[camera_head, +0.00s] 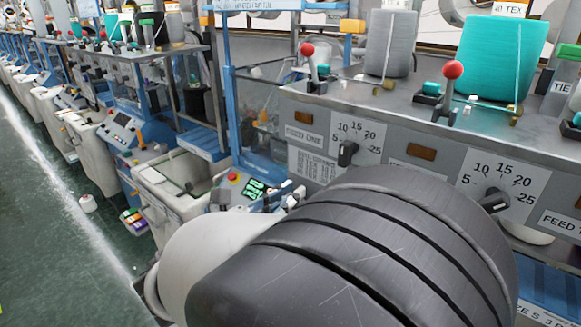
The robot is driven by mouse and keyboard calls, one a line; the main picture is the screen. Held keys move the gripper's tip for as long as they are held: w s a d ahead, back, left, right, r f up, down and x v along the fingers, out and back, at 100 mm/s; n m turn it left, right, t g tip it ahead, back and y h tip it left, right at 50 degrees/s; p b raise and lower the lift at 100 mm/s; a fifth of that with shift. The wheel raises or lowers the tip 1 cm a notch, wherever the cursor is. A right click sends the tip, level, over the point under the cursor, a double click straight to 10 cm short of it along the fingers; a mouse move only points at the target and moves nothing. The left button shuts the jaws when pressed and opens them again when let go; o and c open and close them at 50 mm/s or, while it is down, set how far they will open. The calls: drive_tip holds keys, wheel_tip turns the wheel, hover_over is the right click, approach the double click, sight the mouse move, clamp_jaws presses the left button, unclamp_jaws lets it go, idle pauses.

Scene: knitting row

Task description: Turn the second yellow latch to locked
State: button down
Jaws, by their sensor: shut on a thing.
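No part that I can surely call a yellow latch shows in the head view. A yellow-orange block (352,26) sits at the end of a blue rail at the top; I cannot tell whether it is a latch or how it is turned. My own dark grey arm link fills the lower middle and hides part of the machine front. My gripper is not visible, so its jaws and anything in them cannot be seen.
The grey machine front carries two dials, a left one (347,153) and a right one (495,200). Red-knobbed levers (453,70) and yarn cones (503,57) stand on top. A control panel (240,190) is left of my arm. The green aisle floor (50,230) is mostly clear.

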drive_tip(key=m+b, duration=0.6)
drive_tip(key=s+d+f+m+b, duration=0.1)
drive_tip(key=m+b, duration=0.2)
drive_tip(key=shift+d, duration=0.1)
drive_tip(key=m+b, duration=0.6)
drive_tip(key=f+m+b, duration=0.1)
drive_tip(key=m+b, duration=0.1)
drive_tip(key=b, duration=0.2)
drive_tip(key=shift+s+d+m, duration=0.15)
drive_tip(key=shift+d+m, duration=0.05)
drive_tip(key=shift+m, duration=0.2)
idle(0.4)
drive_tip(key=c, duration=1.6)
unclamp_jaws()
drive_tip(key=shift+o, duration=0.2)
